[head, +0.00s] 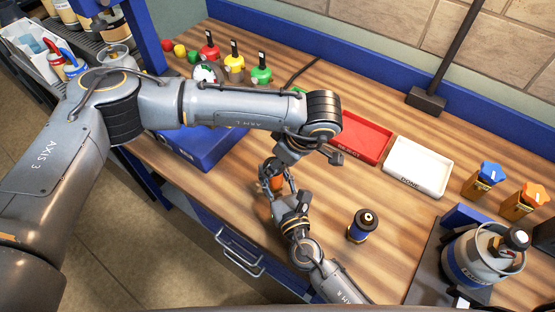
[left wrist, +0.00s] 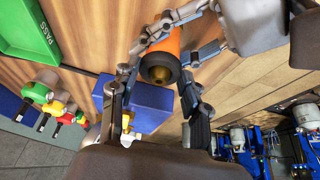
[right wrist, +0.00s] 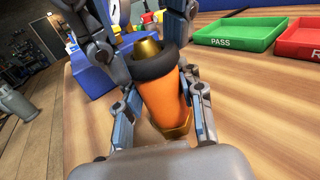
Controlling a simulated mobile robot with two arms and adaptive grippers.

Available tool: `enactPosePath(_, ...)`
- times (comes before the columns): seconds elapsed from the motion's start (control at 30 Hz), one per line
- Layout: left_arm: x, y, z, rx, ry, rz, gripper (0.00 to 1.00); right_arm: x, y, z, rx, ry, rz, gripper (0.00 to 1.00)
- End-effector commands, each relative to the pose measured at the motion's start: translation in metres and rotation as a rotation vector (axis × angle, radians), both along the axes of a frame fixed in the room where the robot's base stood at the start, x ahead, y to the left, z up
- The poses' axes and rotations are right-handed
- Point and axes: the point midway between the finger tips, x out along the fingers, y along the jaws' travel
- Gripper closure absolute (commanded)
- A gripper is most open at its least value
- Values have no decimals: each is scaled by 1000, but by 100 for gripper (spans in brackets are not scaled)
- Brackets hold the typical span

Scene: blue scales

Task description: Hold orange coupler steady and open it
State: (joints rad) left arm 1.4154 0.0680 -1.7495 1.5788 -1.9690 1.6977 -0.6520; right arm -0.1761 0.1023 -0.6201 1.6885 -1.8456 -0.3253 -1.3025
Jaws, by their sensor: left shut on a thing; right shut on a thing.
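The orange coupler (head: 277,183) is held between both my grippers above the wooden bench. In the right wrist view its orange body (right wrist: 166,98) has a black collar and a brass end. My right gripper (right wrist: 160,108) is shut on the orange body. My left gripper (left wrist: 158,84) is shut on the coupler's black collar end; its fingers also show at the top of the right wrist view. The two grippers are close together, facing each other. In the head view my left arm and gripper hide part of the coupler.
A red tray (head: 366,138) and a white tray (head: 416,168) lie behind my grippers; a green PASS tray (right wrist: 240,32) is beside the red one. A blue-black coupler (head: 362,225) stands to the right. A gas cylinder (head: 482,256) stands at the far right.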

Motion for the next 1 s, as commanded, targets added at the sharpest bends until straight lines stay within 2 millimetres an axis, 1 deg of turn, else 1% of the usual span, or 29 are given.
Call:
enactPosePath(0.17, 0, 0, 2, 0, 0, 0, 92, 0, 0, -1, -1, 2, 1, 100)
enactPosePath(0.73, 0, 0, 21, -1, -1, 0, 92, 0, 0, -1, -1, 2, 1, 100)
enactPosePath(1.0, 0, 0, 22, 0, 0, 0, 92, 0, 0, -1, -1, 2, 1, 100)
